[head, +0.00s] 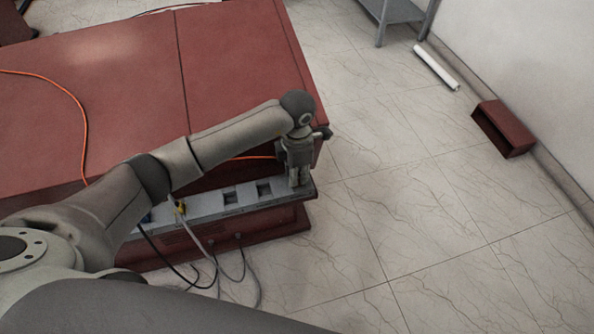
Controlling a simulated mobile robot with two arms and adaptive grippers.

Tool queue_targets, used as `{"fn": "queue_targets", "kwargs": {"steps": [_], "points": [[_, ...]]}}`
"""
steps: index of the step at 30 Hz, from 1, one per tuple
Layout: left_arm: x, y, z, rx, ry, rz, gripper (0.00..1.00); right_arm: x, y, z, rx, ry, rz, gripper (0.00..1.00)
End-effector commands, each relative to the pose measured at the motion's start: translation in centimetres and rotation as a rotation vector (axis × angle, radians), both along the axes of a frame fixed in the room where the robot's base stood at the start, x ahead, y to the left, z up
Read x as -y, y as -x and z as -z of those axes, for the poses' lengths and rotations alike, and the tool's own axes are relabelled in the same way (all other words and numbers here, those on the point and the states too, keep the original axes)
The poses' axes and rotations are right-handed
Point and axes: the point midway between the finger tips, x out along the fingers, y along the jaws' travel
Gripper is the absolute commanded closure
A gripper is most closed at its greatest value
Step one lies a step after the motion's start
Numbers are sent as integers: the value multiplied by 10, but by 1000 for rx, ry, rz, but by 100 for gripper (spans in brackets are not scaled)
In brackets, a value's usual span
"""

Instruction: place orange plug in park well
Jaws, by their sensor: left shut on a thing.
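My left gripper (298,181) points down at the right end of a grey panel strip (215,215) on the front of the red cabinet. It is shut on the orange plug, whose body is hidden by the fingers. An orange cable (250,157) runs from behind my arm to the gripper. Two dark square openings, one at the left (230,198) and one at the right (264,188), show in the strip, left of the gripper. Any well under the gripper is hidden, so I cannot tell whether the plug is seated. My right gripper is not in view.
The red cabinet top (245,70) lies behind the strip, with more orange cable (80,110) across it. A yellow plug (180,208) and dark and grey cables (215,275) hang at the strip's left. Open tiled floor (420,230) lies right; a red box (503,128) stands by the wall.

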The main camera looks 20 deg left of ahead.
Motion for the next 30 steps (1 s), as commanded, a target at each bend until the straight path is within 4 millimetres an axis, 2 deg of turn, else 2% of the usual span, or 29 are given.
{"fn": "queue_targets", "kwargs": {"steps": [3, 4, 9, 17, 22, 26, 30], "points": [[0, 0, 5, 1, -1, 0, 100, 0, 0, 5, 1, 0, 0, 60], [0, 0, 4, 1, -1, 0, 79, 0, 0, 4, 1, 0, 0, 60], [0, 0, 3, -1, -1, 0, 60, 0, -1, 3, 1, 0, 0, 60], [0, 0, 3, -1, -1, 0, 60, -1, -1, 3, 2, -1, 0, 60], [0, -1, -6, 2, 0, 0, 60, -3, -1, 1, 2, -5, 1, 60], [-1, -2, -29, 6, 0, 0, 60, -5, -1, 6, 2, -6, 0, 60], [0, -2, -61, 6, 1, 1, 60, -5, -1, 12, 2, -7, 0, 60]]}}
